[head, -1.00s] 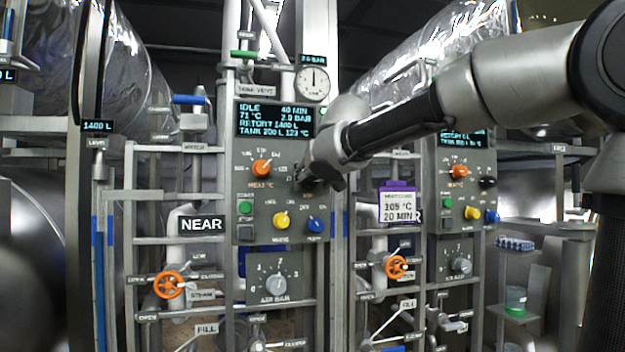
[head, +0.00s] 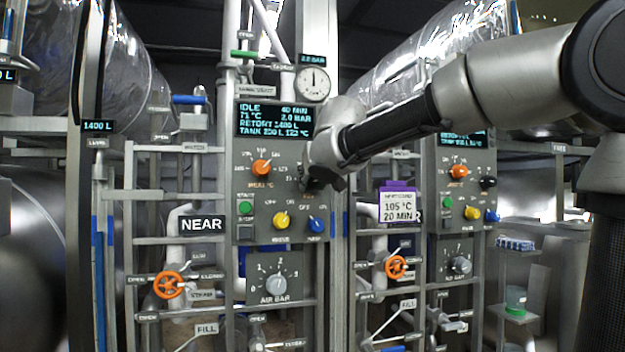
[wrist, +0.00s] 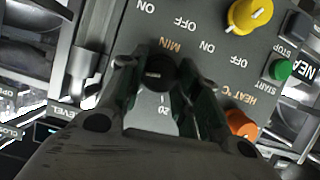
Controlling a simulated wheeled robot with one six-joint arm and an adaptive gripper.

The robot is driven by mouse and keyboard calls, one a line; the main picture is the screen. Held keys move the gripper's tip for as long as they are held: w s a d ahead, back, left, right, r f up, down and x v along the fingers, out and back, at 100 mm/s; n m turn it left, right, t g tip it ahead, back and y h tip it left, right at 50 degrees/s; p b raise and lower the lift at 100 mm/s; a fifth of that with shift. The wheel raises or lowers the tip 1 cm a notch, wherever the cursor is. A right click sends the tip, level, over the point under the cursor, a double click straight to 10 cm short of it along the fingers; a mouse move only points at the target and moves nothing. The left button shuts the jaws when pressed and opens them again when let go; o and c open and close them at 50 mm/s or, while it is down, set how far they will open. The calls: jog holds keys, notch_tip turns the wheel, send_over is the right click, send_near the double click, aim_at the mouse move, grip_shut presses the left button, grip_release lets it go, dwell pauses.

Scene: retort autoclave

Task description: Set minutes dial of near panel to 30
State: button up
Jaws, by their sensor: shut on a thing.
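The near panel (head: 245,205) is a grey control box beside a NEAR sign (head: 201,224). Its display (head: 274,120) reads IDLE and 40 MIN. The minutes dial (wrist: 158,72) is a small black knob under the label MIN, with a 20 mark visible beside it in the wrist view. My gripper (wrist: 163,78) has its fingers on both sides of this dial and is shut on it. In the head view my gripper (head: 318,178) covers most of the dial and its scale, so I cannot read where its pointer stands.
An orange heat dial (head: 261,168), a green start button (head: 246,208), a yellow knob (head: 281,220) and a blue knob (head: 316,225) sit close around the dial. A grey air dial (head: 276,284) is below. A second similar panel (head: 447,220) stands to the right.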

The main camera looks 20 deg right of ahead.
jog(key=n+h, duration=0.2)
jog(key=n, duration=0.1)
jog(key=shift+a, duration=0.2)
jog(key=n+h, duration=0.1)
jog(key=n, duration=0.1)
jog(key=n+t+h, duration=0.1)
jog(key=shift+a+f+n, duration=0.15)
jog(key=shift+n, duration=0.25)
jog(key=shift+h, duration=0.3)
jog(key=o, duration=1)
jog(key=v, duration=1.2)
